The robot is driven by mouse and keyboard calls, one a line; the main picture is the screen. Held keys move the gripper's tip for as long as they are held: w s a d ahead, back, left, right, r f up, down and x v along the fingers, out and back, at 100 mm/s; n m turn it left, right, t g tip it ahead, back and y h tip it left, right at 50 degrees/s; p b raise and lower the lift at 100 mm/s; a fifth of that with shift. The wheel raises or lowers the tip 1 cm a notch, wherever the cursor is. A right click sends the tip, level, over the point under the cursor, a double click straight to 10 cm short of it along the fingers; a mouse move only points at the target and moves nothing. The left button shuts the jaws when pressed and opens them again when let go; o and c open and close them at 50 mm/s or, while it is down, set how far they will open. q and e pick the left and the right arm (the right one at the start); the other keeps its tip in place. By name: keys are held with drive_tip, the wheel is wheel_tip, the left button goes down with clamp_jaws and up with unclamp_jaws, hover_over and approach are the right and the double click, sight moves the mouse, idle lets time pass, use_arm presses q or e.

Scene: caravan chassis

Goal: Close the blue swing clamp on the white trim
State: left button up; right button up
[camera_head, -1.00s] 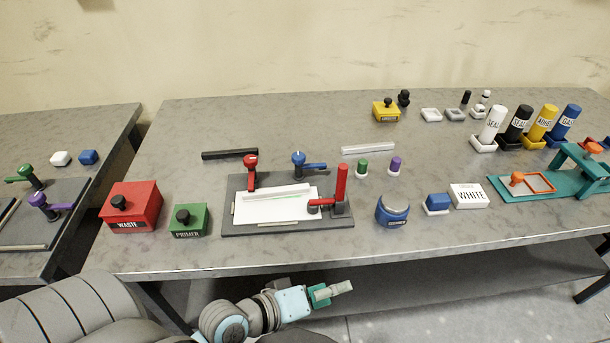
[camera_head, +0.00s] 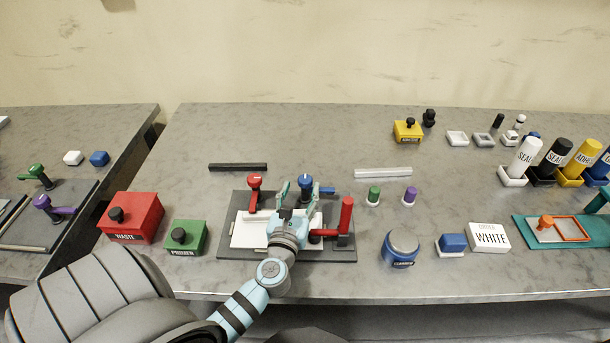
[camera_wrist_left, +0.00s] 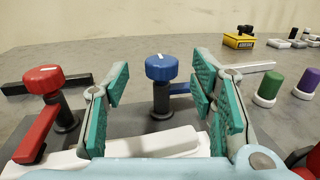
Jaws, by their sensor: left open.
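The blue swing clamp (camera_head: 305,183) stands at the back of the dark fixture plate (camera_head: 230,247); its arm points right, away from the white trim. In the left wrist view its blue knob (camera_wrist_left: 161,67) shows between my fingers, a little beyond them. The white trim (camera_wrist_left: 150,144) lies across the fixture below my fingers; in the head view my gripper covers part of it. My left gripper (camera_head: 294,188) is open and empty above the trim, its teal pads on either side of the blue knob in view. My right gripper is not in view.
A red clamp (camera_head: 254,188) stands left of the blue one, and a red upright lever (camera_head: 346,215) stands at the plate's right. Green (camera_head: 374,193) and purple (camera_head: 409,195) pegs stand further right. A red waste box (camera_head: 135,216) and green primer box (camera_head: 185,237) sit left.

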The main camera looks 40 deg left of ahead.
sight(303, 185)
use_arm(q)
drive_tip(key=x, duration=0.5)
drive_tip(key=shift+w+d+f, duration=0.1)
drive_tip(key=shift+f, duration=0.1)
drive_tip(key=shift+w+r, duration=0.1)
drive_tip(key=shift+w, duration=0.05)
clamp_jaws()
